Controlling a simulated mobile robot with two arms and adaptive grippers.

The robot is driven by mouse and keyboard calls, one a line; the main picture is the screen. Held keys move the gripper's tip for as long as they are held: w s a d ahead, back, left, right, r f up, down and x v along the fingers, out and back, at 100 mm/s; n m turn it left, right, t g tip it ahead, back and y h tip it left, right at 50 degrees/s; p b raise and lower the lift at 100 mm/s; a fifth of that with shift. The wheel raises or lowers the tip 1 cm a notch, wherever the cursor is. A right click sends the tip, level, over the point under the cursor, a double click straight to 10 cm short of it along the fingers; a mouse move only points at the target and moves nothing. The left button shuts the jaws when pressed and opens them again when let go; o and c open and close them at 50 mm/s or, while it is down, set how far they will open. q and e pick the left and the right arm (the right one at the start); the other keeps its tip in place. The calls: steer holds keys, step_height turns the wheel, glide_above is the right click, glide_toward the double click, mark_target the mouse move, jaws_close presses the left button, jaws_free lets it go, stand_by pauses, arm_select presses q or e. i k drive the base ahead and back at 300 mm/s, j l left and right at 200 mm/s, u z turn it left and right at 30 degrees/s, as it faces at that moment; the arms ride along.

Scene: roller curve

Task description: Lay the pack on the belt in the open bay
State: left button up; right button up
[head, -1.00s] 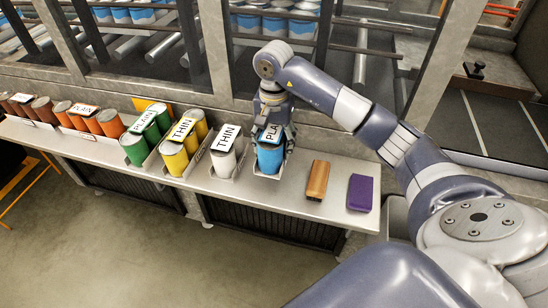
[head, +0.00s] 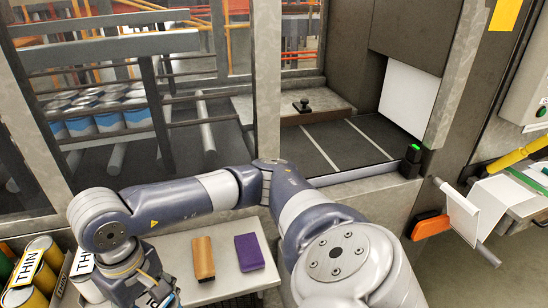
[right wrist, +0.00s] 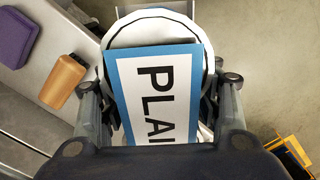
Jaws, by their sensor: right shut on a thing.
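I cannot tell how far the pack is above the bench. The open bay's dark belt (head: 350,141) with white cross lines lies beyond the sill, right of centre. My left gripper is not in view.
A wooden block (head: 203,258) and a purple block (head: 249,252) lie on the bench (head: 225,280). Yellow cans (head: 40,258) stand at the left. A frame post (head: 267,85) borders the bay, with a green-lit black device (head: 411,160) at its right. The belt looks clear.

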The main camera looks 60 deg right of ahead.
mark_target(329, 147)
steer(key=l+z, duration=0.5)
steer(key=i+l+z, duration=0.15)
steer(key=l+z, duration=0.2)
steer(key=z, duration=0.15)
steer(key=i+l, duration=0.2)
steer(key=l, duration=0.2)
steer(key=i+l+z, duration=0.1)
steer(key=l, duration=0.35)
steer(key=i+l, duration=0.35)
